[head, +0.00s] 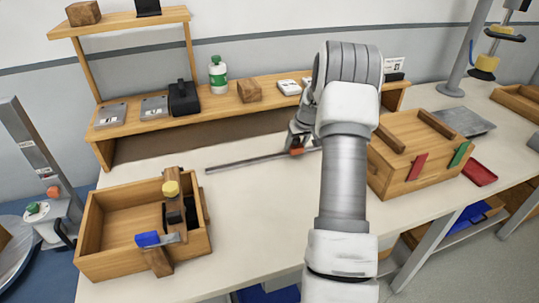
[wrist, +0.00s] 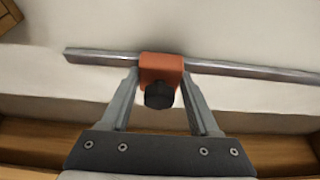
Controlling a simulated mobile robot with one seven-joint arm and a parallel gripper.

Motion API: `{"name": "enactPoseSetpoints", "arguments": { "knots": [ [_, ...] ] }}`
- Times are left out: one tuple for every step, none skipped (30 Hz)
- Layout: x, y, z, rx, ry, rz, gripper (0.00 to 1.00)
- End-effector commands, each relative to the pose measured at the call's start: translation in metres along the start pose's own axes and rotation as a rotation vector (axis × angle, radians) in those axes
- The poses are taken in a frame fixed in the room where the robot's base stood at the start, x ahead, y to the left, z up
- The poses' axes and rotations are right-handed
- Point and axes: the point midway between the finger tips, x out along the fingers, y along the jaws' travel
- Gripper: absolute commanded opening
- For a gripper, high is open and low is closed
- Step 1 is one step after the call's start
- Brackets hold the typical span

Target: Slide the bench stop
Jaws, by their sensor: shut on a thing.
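The bench stop (wrist: 161,69) is an orange block with a black round knob (wrist: 159,95), seated on a grey metal rail (wrist: 245,70). In the head view the orange stop (head: 297,151) shows as a small patch beside my gripper, near the right end of the visible rail (head: 245,161). My gripper (wrist: 161,78) has its two fingers closed against the left and right sides of the stop. In the head view my arm hides much of the gripper and whatever part of the rail lies behind it.
A wooden box (head: 92,232) with a clamp-like fixture stands at the front left. Another wooden box (head: 396,183) with red and green tabs stands right of my arm. A wooden shelf (head: 140,123) with several items runs behind the rail. The bench top (head: 260,210) before the rail is clear.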

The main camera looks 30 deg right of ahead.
Motion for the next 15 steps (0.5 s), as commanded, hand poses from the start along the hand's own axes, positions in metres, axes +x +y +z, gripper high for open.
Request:
{"name": "enactPoseSetpoints", "arguments": {
  "knots": [
    [0.002,0.017,0.002,0.005,0.0,0.002,0.0],
    [0.002,0.025,0.002,0.006,-0.001,0.002,0.0],
    [0.002,0.035,0.002,0.005,-0.001,0.002,0.0],
    [0.001,0.041,0.002,0.005,-0.001,0.002,0.0],
    [0.002,0.047,0.002,0.005,-0.001,0.001,0.0],
    [0.001,0.055,0.002,0.005,-0.001,0.001,0.0],
    [0.001,0.06,0.002,0.004,-0.002,0.0,0.0],
    [0.001,0.064,0.001,0.003,-0.001,0.001,0.0],
    [0.001,0.069,0.001,0.003,-0.001,0.0,0.0],
    [0.001,0.073,0.001,0.003,-0.002,0.0,0.0],
    [0.001,0.076,0.001,0.003,-0.002,0.0,0.0],
    [0.001,0.079,0.001,0.003,-0.002,0.0,0.0],
    [0.001,0.082,0.001,0.002,-0.002,0.0,0.0],
    [0.001,0.083,0.001,0.002,-0.001,0.0,0.0],
    [0.0,0.085,0.001,0.001,-0.002,0.0,0.0]
  ]
}}
